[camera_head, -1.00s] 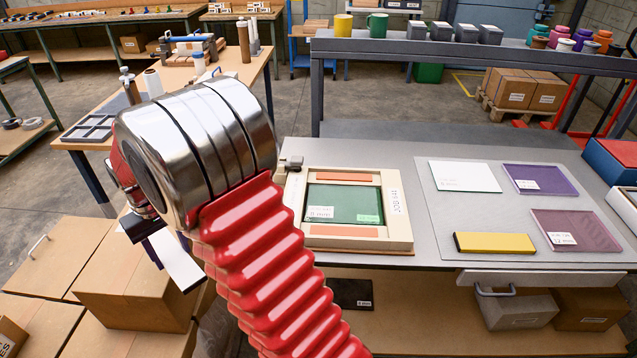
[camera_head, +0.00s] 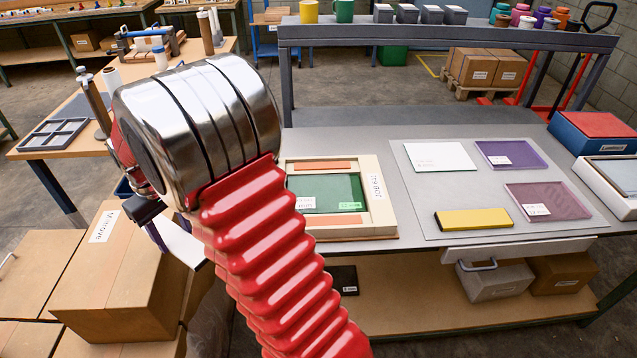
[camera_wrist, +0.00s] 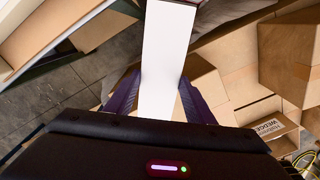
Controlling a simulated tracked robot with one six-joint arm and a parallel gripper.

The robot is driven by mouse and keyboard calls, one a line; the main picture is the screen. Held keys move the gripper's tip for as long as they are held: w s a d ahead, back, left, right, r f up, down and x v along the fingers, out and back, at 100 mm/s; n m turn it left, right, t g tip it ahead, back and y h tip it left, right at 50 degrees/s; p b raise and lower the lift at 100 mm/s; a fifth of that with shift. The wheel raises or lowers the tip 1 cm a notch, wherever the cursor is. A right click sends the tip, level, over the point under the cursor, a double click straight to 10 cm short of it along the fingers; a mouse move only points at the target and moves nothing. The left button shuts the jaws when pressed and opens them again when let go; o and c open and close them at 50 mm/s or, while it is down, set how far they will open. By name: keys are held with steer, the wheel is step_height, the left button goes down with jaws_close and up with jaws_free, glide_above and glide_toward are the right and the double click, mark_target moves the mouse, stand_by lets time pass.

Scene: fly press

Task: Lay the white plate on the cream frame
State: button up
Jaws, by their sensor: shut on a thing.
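My gripper (camera_wrist: 160,88) has its purple fingers shut on the white plate (camera_wrist: 166,45), a long pale strip running up out of the wrist view. In the head view, part of the white plate (camera_head: 180,241) hangs below my gripper (camera_head: 152,232), largely hidden by my wrist and red arm sleeve. The cream frame (camera_head: 380,205) lies flat on the grey table, right of my gripper and apart from it. A green pane (camera_head: 335,188) with labels and two orange-brown strips lie inside the frame. My arm covers its left side.
A pale mat (camera_head: 470,185) on the table holds a flat white sheet (camera_head: 440,156), two purple panes (camera_head: 508,154) and a yellow block (camera_head: 473,219). Cardboard boxes (camera_head: 110,275) stand below my gripper at left. A raised shelf (camera_head: 440,40) runs along the table's back.

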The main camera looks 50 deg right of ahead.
steer(key=s+d+r+n, duration=0.2)
steer(key=s+d, duration=0.3)
steer(key=d, duration=0.5)
steer(key=s+d+r+n, duration=0.2)
steer(key=s+d, duration=0.3)
steer(key=d, duration=0.4)
steer(key=s+d+r+n, duration=0.3)
steer(key=s+d, duration=0.8)
steer(key=s, duration=0.2)
steer(key=shift+s+d+r, duration=0.3)
steer(key=shift+s+r, duration=0.05)
steer(key=shift+f, duration=0.1)
steer(key=shift+f, duration=3.6)
steer(key=shift+f, duration=0.35)
steer(key=o, duration=1.3)
steer(key=shift+c, duration=0.2)
